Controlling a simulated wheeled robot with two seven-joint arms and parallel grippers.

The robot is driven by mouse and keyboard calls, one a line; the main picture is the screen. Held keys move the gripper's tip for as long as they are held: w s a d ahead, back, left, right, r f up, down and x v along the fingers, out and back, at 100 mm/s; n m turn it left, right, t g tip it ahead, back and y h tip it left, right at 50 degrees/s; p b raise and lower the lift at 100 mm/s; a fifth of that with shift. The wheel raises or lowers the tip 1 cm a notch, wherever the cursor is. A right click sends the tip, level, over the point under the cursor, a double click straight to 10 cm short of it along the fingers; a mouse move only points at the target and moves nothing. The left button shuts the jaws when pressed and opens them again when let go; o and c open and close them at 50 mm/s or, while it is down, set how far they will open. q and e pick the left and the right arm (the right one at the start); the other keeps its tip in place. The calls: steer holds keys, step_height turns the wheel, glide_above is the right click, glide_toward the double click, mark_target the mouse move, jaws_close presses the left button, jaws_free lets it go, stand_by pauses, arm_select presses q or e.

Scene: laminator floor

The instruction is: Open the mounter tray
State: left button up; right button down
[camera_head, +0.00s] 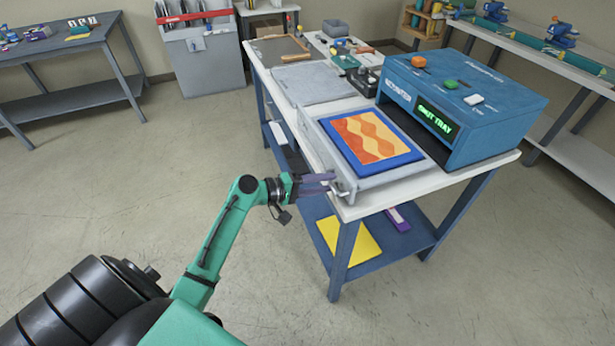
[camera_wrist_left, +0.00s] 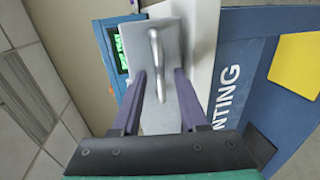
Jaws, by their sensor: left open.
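The blue mounter (camera_head: 460,105) stands on the white-topped bench, with a green-lit display (camera_head: 435,119) reading what looks like "SHUT TRAY". Its light grey tray (camera_head: 378,184) sticks out of the front slot. A blue board with an orange and yellow wavy print (camera_head: 370,140) lies on the tray. The tray's metal handle (camera_head: 343,190) is on its front face; it also shows in the left wrist view (camera_wrist_left: 156,62). My left gripper (camera_head: 332,182) is open at the handle. In the left wrist view the handle's lower end lies between the purple fingers (camera_wrist_left: 160,74); I cannot tell whether they touch it. My right gripper is out of view.
The bench edge (camera_head: 300,130) runs close to my left gripper. The shelf below holds a yellow sheet (camera_head: 348,241) and a purple item (camera_head: 397,219). A grey board (camera_head: 312,83) and tools lie farther back. The floor left of the bench is clear.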

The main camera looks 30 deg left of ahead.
arm_select(q)
steer(key=b+v, duration=0.2)
steer(key=v, duration=1.2)
steer(key=shift+b, duration=0.35)
steer(key=s+a+f+g+y, duration=0.1)
steer(key=s+f+g+y, duration=0.15)
steer(key=f, duration=0.85)
steer(key=s+a+f+n+g+y, duration=0.1)
steer(key=s+a+f+y, duration=0.15)
steer(key=f, duration=0.95)
steer(key=s+f+g+y, duration=0.2)
steer(key=s+f, duration=0.1)
steer(key=f, duration=0.8)
steer(key=s+d+f+m+g+y, duration=0.1)
steer(key=s+d+f+m+g, duration=0.1)
steer(key=s+f+m, duration=0.4)
steer(key=s+d+f+m+g+y, duration=0.2)
steer(key=s+d+f+m, duration=0.3)
steer(key=s+f, duration=0.5)
steer(key=s+m+g, duration=0.1)
steer(key=s+m, duration=0.1)
steer(key=s, duration=0.4)
steer(key=shift+s+d+m, duration=0.3)
steer(key=shift+d, duration=0.05)
